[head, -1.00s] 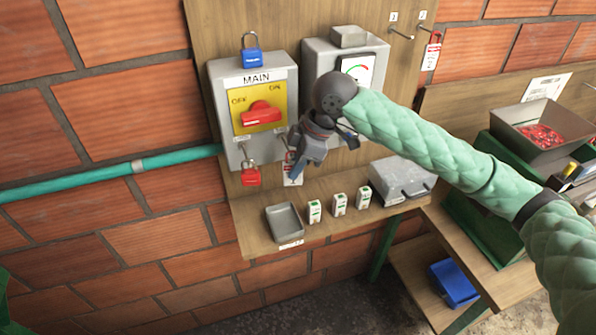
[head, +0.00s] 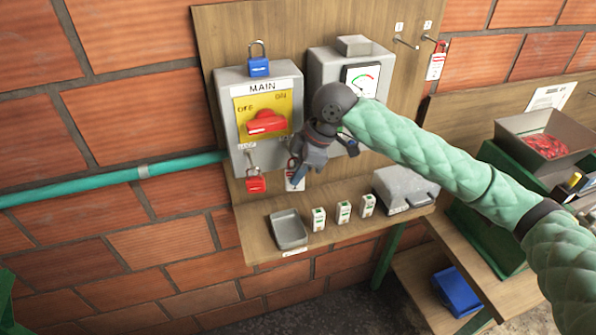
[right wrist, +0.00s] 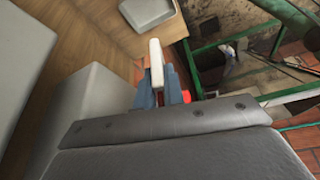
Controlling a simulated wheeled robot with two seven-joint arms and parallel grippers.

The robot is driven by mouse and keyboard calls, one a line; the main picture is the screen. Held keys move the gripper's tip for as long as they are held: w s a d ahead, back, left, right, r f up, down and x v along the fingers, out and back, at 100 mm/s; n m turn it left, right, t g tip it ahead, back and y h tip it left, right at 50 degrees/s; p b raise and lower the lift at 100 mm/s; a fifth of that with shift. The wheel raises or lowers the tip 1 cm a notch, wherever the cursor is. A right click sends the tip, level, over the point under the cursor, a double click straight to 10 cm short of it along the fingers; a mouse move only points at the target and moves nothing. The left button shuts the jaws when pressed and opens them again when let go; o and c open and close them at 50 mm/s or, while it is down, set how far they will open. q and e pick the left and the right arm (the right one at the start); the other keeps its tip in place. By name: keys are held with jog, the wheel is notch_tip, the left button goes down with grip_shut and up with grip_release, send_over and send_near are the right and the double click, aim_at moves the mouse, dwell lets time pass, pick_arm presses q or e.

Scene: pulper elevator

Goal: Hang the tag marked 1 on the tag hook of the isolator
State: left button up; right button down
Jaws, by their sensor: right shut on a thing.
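The isolator (head: 228,110) is the grey box labelled MAIN, with a yellow plate and a red handle (head: 268,122). My right gripper (head: 298,178) is at the isolator's lower right corner, shut on a white tag (head: 289,185), mostly hidden behind the fingers. In the right wrist view the tag (right wrist: 157,62) stands edge-on between the fingers (right wrist: 168,94), with something red beside them. Its number cannot be read. The tag hook is not clearly visible near the gripper. My left gripper is not in view.
A second grey box with a gauge (head: 362,80) stands right of the isolator. Peg 1 (head: 405,43) is bare; a red-and-white tag (head: 436,62) hangs on peg 2. Below, the shelf holds a grey tray (head: 289,230), small white boxes (head: 343,212) and a grey case (head: 405,186).

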jog(key=c, duration=1.4)
grip_release()
